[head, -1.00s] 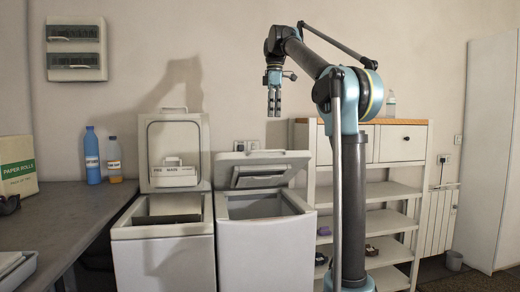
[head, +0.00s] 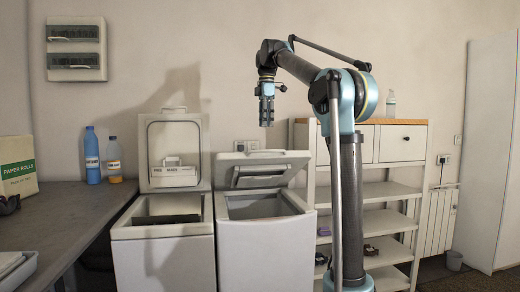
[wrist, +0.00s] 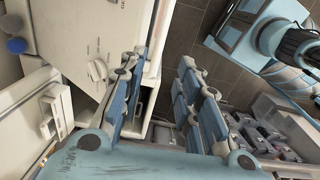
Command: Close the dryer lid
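Two white top-loading machines stand side by side. The left one (head: 163,255) has its lid (head: 174,145) upright, with a labelled detergent drawer on its inner face, so I take it for the washer. The right one, apparently the dryer (head: 262,255), has its lid (head: 268,158) raised and tilted over the back of the opening, partly open. My gripper (head: 266,124) points down above and slightly behind that lid in the picture, apart from it. In the wrist view my gripper (wrist: 162,75) has its blue fingers spread with nothing between them.
A grey counter (head: 75,220) with a blue bottle (head: 92,155) and an orange-bottomed bottle (head: 114,160) is at left. A white shelf unit (head: 385,222) stands right of the machines, behind my arm. In the wrist view, a white panel with a knob (wrist: 97,70) lies left of the fingers.

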